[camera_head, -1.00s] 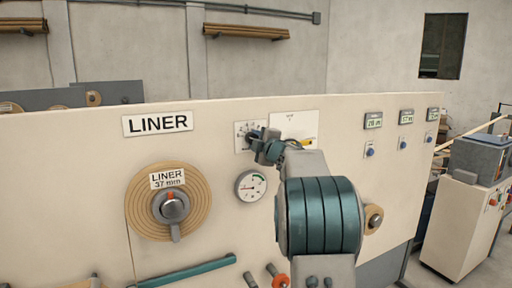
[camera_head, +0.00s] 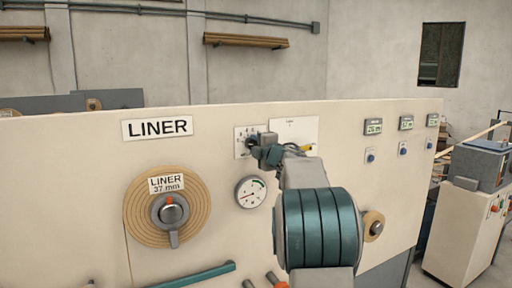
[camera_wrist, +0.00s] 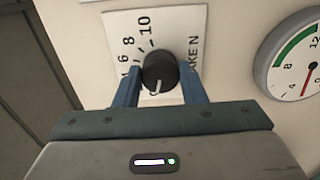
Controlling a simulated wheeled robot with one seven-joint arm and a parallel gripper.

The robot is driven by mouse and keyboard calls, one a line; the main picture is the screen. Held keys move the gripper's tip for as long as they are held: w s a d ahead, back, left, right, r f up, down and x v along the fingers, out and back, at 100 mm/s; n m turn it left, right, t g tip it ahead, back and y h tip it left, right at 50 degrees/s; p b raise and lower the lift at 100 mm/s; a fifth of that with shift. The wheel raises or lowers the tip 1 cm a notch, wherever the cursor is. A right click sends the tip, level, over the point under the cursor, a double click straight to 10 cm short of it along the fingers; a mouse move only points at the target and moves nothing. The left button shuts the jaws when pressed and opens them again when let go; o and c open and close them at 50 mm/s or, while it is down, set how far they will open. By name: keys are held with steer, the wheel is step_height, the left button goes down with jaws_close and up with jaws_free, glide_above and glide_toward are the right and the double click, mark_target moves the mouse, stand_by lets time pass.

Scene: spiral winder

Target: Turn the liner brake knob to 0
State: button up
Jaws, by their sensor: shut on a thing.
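The liner brake knob (camera_wrist: 160,70) is a round black knob on a white scale plate (camera_wrist: 178,28). The plate shows the marks 6, 8 and 10 and part of the word "BRAKE N". A white mark on the knob points toward the bottom of the wrist view, away from the 10; the number there is hidden. My gripper (camera_wrist: 160,88) is shut on the knob, one finger on each side. In the head view my gripper (camera_head: 262,150) covers much of the scale plate (camera_head: 241,134).
A round gauge (camera_head: 250,191) sits just below and left of my gripper; it also shows in the wrist view (camera_wrist: 295,62). The liner roll (camera_head: 140,222) is further left. A white card (camera_head: 295,128) is on the panel behind my wrist.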

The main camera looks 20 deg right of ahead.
steer(key=o, duration=1)
steer(key=s+b, duration=0.2)
steer(key=s, duration=1.2)
steer(key=shift+d, duration=0.25)
steer(key=shift+w, duration=0.1)
steer(key=s+a+f+m+g+p, duration=0.1)
steer(key=s+a+f+m+g, duration=0.4)
steer(key=s, duration=0.5)
steer(key=s+a+f+m+g+p, duration=0.1)
steer(key=s+a+f+m+g, duration=0.4)
steer(key=s+a+f, duration=0.5)
steer(key=s+a+f+m+g+p, duration=0.2)
steer(key=s+a+f+m+g, duration=0.3)
steer(key=s+f, duration=0.5)
steer(key=a+m, duration=0.2)
steer(key=m, duration=0.1)
steer(key=shift+s+a+m+h, duration=0.15)
steer(key=shift+m+h, duration=0.15)
steer(key=shift+m, duration=0.1)
